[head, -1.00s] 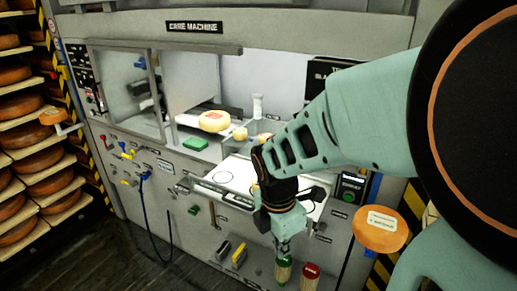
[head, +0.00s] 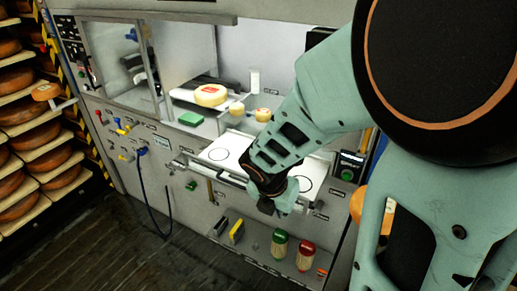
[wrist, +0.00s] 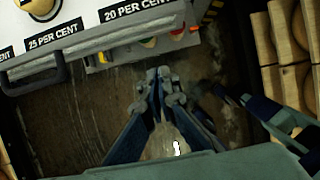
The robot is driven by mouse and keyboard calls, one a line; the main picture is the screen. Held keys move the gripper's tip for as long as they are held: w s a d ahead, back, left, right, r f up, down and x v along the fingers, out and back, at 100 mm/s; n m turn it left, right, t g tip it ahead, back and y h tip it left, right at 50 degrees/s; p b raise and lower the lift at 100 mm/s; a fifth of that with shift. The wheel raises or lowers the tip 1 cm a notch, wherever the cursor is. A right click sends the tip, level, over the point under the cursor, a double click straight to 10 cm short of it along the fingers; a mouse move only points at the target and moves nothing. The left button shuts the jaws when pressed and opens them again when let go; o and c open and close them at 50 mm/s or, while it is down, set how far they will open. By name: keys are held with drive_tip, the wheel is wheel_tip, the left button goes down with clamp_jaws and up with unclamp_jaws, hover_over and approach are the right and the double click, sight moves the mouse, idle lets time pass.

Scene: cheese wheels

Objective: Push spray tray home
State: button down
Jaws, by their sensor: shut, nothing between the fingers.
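The spray tray (head: 217,153) is a white pull-out surface with black circles, standing out from the machine front in the head view. My arm hides part of the tray; contact cannot be told in the head view.
A large cheese (head: 211,95) and a green block (head: 191,118) are behind the tray. Green (head: 279,243) and red (head: 305,254) containers stand on a low shelf beneath my gripper. Cheese racks (head: 35,130) line the left. Dark floor lies open in front.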

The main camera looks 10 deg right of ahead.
drive_tip(key=w+d+f+b, duration=0.1)
drive_tip(key=w+d+f, duration=0.2)
drive_tip(key=w, duration=0.1)
drive_tip(key=shift+w+b, duration=0.15)
drive_tip(key=shift+b, duration=0.15)
drive_tip(key=shift+d, duration=0.1)
